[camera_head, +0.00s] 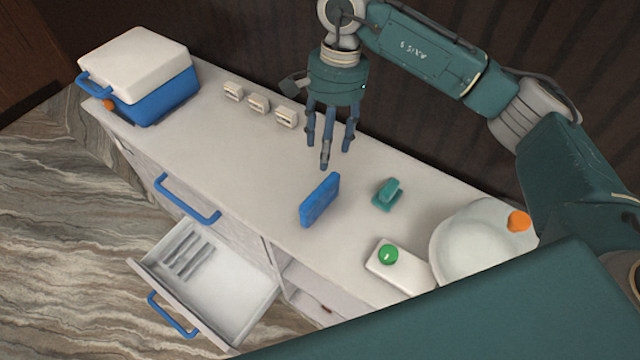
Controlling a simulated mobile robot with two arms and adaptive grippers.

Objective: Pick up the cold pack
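The cold pack appears to be the blue flat slab (320,200) standing on its edge on the white counter (230,150). My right gripper (327,152) comes in from the right on the teal arm and points down. Its blue-grey fingers are spread apart with nothing between them. The fingertips are just above the slab in the picture, apart from it; the exact height is hard to tell. My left gripper is not in view.
A blue cooler box with white lid (145,75) stands at the far left. Several small white blocks (258,103) sit near the wall. A teal object (387,194), a green-button box (388,256) and a white rounded appliance (475,240) are right. A drawer (225,285) hangs open in front.

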